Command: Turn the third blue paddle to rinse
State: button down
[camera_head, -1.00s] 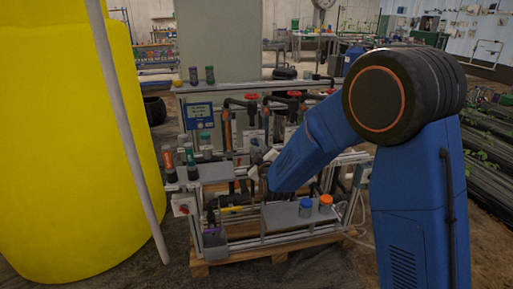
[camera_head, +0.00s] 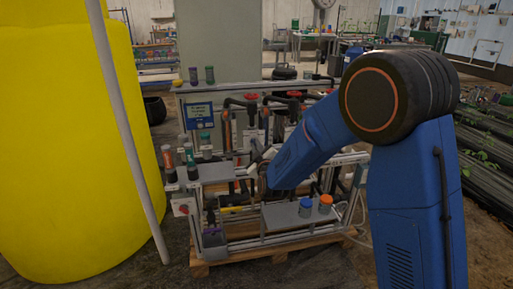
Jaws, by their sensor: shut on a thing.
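The fertigation skid (camera_head: 290,240) stands on a wooden pallet in the middle of the head view. My gripper (camera_head: 259,160) is at the pipework in the middle of the skid, at the end of my blue arm. Its pale fingers are small in the picture and partly covered by my own wrist. It is shut on a small part there, at the place of the paddles. The blue paddles cannot be made out, so I cannot tell which one is held or how far it is turned.
Red-topped valves (camera_head: 293,95) sit on pipes behind my gripper. A blue-capped bottle (camera_head: 305,208) and an orange-capped bottle (camera_head: 325,204) stand on the front shelf. A large yellow tank (camera_head: 65,150) and a slanted grey pole (camera_head: 128,130) are on the left.

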jog(key=m, duration=1)
jog(key=shift+m, duration=0.3)
jog(key=m, duration=0.6)
jog(key=shift+m, duration=0.4)
jog(key=c, duration=1.8)
grip_release()
jog(key=shift+c, duration=0.2)
